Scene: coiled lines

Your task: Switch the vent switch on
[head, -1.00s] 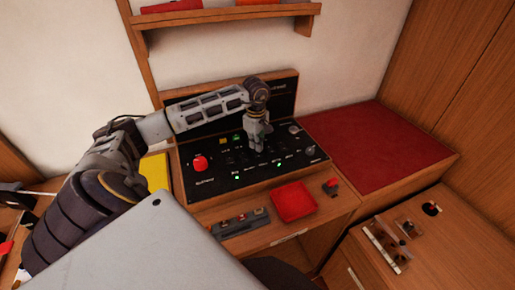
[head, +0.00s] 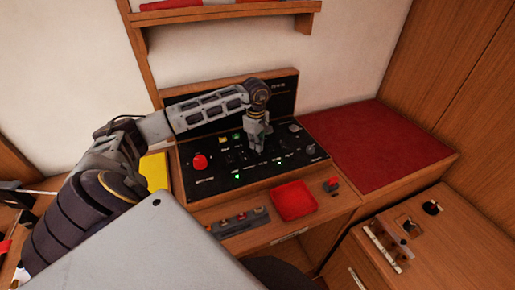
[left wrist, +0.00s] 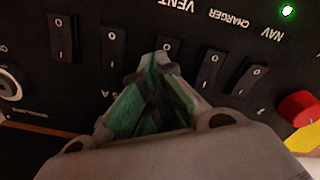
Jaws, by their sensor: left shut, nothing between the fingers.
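The black control panel (head: 222,182) stands on the desk. My left gripper (head: 257,148) points down at its middle, with fingers closed and empty. In the left wrist view the closed fingertips (left wrist: 155,68) overlap the lower part of a black rocker switch (left wrist: 170,48) under the upside-down VENT label. This vent switch is partly hidden, and I cannot tell its position or whether the fingers touch it. Other rockers (left wrist: 213,70) stand beside it, under CHARGER and NAV. A green lamp (left wrist: 287,11) glows near NAV. My right gripper is out of view.
A red knob (head: 200,162) sits at the panel's left; it also shows in the left wrist view (left wrist: 298,108). In front are a red tray (head: 294,200) and a grey strip (head: 240,222) with small parts. A red mat (head: 390,148) lies clear at right. A shelf (head: 225,14) hangs above.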

